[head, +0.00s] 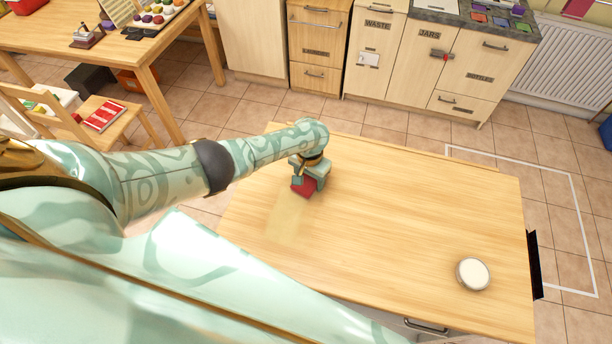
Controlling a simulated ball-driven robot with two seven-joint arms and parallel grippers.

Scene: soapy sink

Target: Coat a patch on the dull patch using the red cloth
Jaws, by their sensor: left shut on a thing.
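The red cloth (303,187) is in my left gripper (306,181), which is shut on it. The gripper is low over the left part of the wooden worktop (420,215), and the cloth is at or just above the wood; I cannot tell whether it touches. A paler, dull patch (286,220) runs on the wood just below and left of the cloth. The gripper and cloth may hide its upper end. My right gripper is not in view.
A round container with white contents (473,273) stands at the worktop's right front. The middle of the worktop is clear. Cabinets labelled WASTE (376,45) and JARS (428,55) stand behind, across a tiled floor. A chair (100,115) and another table (130,50) are at the left.

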